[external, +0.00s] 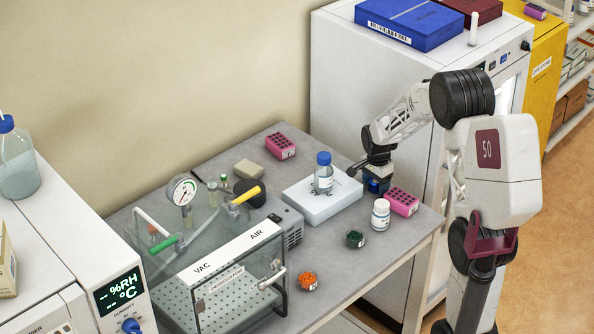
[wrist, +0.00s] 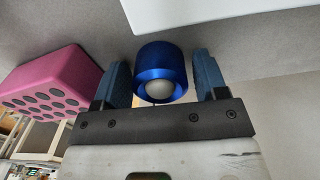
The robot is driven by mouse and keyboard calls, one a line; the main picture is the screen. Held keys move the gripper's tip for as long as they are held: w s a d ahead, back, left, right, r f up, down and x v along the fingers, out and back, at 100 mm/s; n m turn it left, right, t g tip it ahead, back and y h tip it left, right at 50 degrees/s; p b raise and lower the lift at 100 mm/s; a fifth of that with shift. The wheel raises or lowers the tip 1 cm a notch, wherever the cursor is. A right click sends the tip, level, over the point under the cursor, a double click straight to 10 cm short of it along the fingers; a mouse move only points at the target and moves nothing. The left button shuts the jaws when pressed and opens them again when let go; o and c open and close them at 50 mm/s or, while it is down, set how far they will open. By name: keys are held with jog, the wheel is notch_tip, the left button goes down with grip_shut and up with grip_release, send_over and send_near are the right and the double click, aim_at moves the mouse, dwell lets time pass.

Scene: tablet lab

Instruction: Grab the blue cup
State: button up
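The blue cup (wrist: 160,60) is a shiny metallic blue cylinder in the middle of the wrist view, with a pale round shape at its near end. My gripper (wrist: 162,82) is open, with one blue-grey finger on each side of the cup. A narrow gap shows on the right; on the left the finger is very close, and I cannot tell whether it touches. In the external view my gripper (external: 372,172) is low over the right part of the bench, and the blue cup (external: 376,186) shows partly hidden at it.
A pink rack (external: 401,202) stands close by on the right; it also shows in the wrist view (wrist: 55,82). A white scale-like box (external: 335,205) carrying a blue-capped bottle (external: 323,172) is close on the left. A white bottle (external: 380,214) stands in front.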

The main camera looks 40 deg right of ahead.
jog(key=c, duration=0.7)
jog(key=shift+r, duration=0.1)
jog(key=shift+r, duration=4.9)
